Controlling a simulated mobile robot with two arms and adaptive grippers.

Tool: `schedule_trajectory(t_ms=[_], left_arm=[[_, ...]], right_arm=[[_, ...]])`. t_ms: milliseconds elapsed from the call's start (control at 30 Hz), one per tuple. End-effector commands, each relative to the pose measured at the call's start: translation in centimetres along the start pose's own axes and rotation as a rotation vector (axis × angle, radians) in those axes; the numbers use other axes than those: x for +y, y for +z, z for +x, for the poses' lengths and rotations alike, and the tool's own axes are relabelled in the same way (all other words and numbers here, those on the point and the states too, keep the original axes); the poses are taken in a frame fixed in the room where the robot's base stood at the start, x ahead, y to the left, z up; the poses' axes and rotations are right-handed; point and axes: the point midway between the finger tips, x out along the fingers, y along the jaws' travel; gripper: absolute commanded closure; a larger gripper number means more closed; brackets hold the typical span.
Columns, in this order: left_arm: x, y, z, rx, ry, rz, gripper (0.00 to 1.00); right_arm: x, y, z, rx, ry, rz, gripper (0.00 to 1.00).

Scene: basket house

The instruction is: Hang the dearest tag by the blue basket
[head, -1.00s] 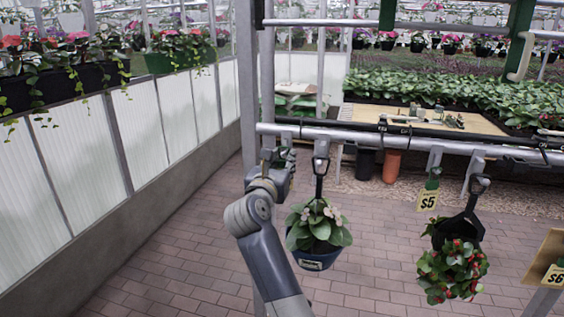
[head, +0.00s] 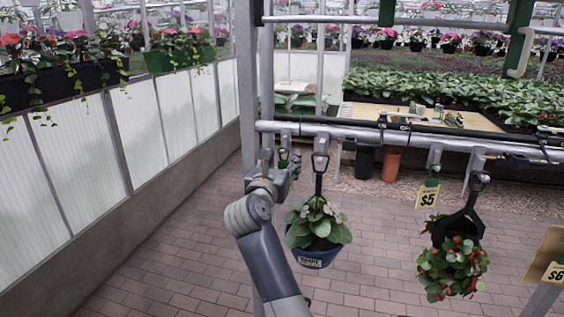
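The blue basket (head: 318,258) hangs by a dark hanger from the metal rail, with a leafy, pale-flowered plant and a small label on its front. A yellow $5 tag (head: 427,198) hangs from a green clip further right. A yellow $6 tag (head: 554,272) is at the right edge by a wooden board.
A black basket (head: 458,229) with a red-flowered plant hangs right of the $5 tag. The metal rail (head: 350,132) crosses above, and an upright post (head: 247,90) stands left of my gripper. A low wall with planters runs along the left. The brick floor below is open.

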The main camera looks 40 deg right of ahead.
Motion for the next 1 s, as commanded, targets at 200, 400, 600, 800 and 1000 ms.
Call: schedule_trajectory(t_ms=[200,400,600,800,1000], left_arm=[[-0.3,0.2,0.0,-0.002,-0.004,0.000,0.52],[-0.2,0.1,0.0,-0.001,-0.002,-0.001,0.52],[-0.1,0.1,0.0,-0.001,-0.001,0.000,0.52],[-0.1,0.0,0.0,0.000,-0.001,0.000,0.52],[-0.1,0.0,0.0,0.000,-0.001,0.000,0.52]], right_arm=[[0.0,0.0,-0.2,0.000,0.000,0.000,0.51],[0.1,-0.1,-2.8,0.003,0.003,0.003,0.51],[0.1,-0.1,-6.0,0.001,0.002,0.002,0.51],[0.0,0.0,-7.4,0.001,0.000,0.000,0.51],[-0.1,0.1,-7.5,-0.015,-0.001,-0.010,0.51]])
